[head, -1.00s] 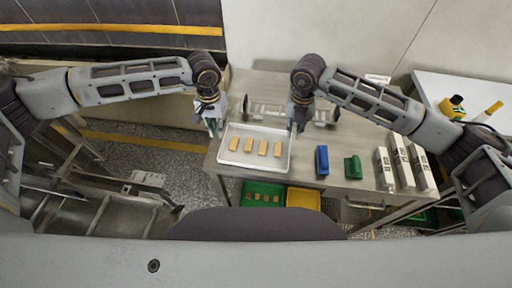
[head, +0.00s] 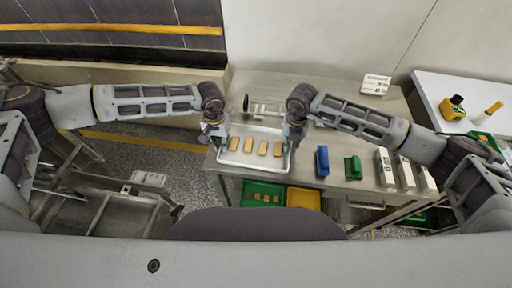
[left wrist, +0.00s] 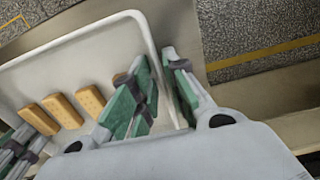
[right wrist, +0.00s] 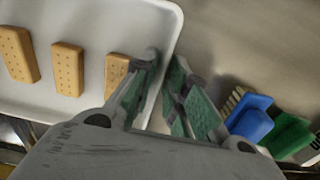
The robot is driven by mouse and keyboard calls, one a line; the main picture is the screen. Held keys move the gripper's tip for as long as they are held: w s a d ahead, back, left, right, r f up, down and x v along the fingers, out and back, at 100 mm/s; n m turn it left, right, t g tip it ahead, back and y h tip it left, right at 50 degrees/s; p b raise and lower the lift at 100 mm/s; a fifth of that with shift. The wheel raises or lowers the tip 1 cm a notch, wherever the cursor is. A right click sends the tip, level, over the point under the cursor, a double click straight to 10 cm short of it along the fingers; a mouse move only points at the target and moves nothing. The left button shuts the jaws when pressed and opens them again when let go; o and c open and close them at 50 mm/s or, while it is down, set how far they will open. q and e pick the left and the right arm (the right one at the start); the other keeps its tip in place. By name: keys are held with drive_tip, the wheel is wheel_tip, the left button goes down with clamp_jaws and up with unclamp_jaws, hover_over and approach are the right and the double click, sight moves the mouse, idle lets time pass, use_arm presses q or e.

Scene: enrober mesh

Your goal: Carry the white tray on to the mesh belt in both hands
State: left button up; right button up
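The white tray (head: 237,158) lies on the metal table with a row of several tan biscuits (head: 262,147) in it. My left gripper (head: 216,137) is at the tray's left rim. In the left wrist view its fingers (left wrist: 158,75) stand either side of the rim, one inside and one outside, with a gap between them. My right gripper (head: 294,136) is at the right rim. In the right wrist view its fingers (right wrist: 163,75) also straddle the rim, apart. I cannot make out the mesh belt for certain.
Right of the tray on the table (head: 339,108) are a blue brush (head: 322,161), a green brush (head: 353,167) and several pale blocks (head: 404,172). A metal stand is behind the tray. Green (head: 263,188) and yellow (head: 303,198) bins sit below the front edge. A metal frame (head: 110,205) stands at left.

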use_arm(q)
clamp_jaws()
use_arm(e)
clamp_jaws()
